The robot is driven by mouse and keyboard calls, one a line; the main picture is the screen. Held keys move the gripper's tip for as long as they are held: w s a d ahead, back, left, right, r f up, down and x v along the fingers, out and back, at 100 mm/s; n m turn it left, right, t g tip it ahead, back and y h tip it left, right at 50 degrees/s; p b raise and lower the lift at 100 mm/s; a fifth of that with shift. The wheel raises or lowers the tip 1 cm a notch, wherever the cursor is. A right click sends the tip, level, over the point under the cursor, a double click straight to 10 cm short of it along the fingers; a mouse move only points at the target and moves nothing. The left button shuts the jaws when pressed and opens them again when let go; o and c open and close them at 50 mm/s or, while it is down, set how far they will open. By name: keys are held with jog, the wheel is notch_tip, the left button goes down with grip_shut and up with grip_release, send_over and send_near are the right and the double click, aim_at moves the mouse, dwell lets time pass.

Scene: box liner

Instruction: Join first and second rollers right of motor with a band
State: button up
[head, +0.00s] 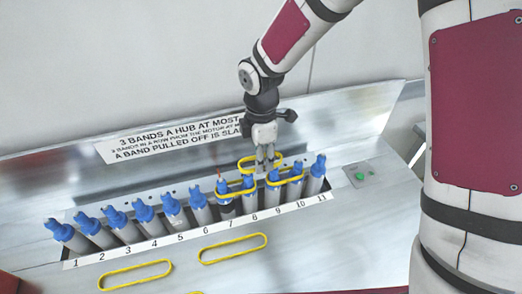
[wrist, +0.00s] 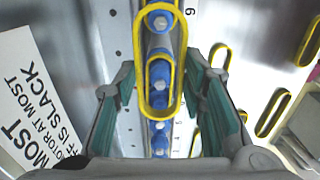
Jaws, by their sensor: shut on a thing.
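The motor (head: 227,206) looks like the darker cylinder at number 7, with a thin red rod beside it. The first roller to its right (head: 251,204) is at 8 and the second (head: 274,198) at 9, both blue-capped. My gripper (head: 264,160) is shut on a yellow band (head: 244,160), held above and behind rollers 8 and 9. In the wrist view this band (wrist: 143,95) hangs between the fingers (wrist: 160,65) over the roller row, apart from the caps as far as I can tell. One yellow band (head: 235,195) loops 7 and 8; another (head: 286,183) loops 9 and 10.
Loose yellow bands lie on the metal bench in front, one at the left (head: 135,275) and one nearer the middle (head: 233,248). A sign (head: 180,138) stands behind the row. A green button (head: 360,177) is at the right. More blue-capped rollers (head: 120,226) stand at the left.

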notch_tip(320, 180, down, 6)
jog(key=b, duration=0.3)
jog(key=shift+f, duration=0.15)
dwell(0.4)
jog(key=o, duration=1)
jog(key=shift+c, duration=0.2)
notch_tip(320, 180, up, 12)
